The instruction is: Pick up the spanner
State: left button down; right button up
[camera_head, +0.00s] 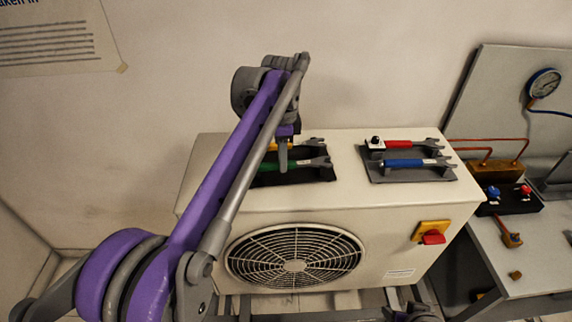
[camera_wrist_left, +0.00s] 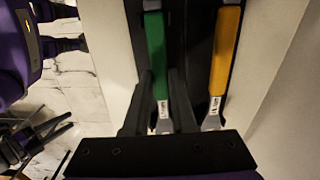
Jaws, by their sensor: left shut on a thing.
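A green-handled spanner (camera_head: 300,164) and a yellow-handled spanner (camera_head: 312,142) lie on a dark tray (camera_head: 328,178) on the left of the white unit's top. In the left wrist view, the green spanner (camera_wrist_left: 155,50) runs between my fingers and the yellow spanner (camera_wrist_left: 225,50) is to its right. My left gripper (camera_head: 283,158) points down at the tray and is shut on the green spanner; its fingers (camera_wrist_left: 161,105) are at either side of the shaft. A red-handled spanner (camera_head: 398,143) and a blue-handled spanner (camera_head: 404,163) lie on a grey tray (camera_head: 415,178) to the right.
The white unit (camera_head: 210,190) has a fan grille (camera_head: 295,256) and a red switch (camera_head: 433,238) on its front. A bench (camera_head: 530,260) at the right holds a gauge (camera_head: 545,83), copper pipes and valves. A grey gripper-like part (camera_head: 410,312) shows at the bottom edge.

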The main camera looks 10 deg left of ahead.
dwell(0.4)
pick_arm(q)
notch_tip(320, 180, up, 10)
jog(key=p, duration=0.1)
jog(key=shift+p, duration=0.3)
pick_arm(e)
jog(key=shift+w+r, duration=0.35)
jog(key=shift+r, duration=0.25)
jog(key=shift+w+r, duration=0.35)
jog(key=shift+r, duration=0.2)
pick_arm(q)
jog(key=c, duration=1.3)
grip_release()
grip_shut()
pick_arm(e)
jog(key=shift+s, duration=0.15)
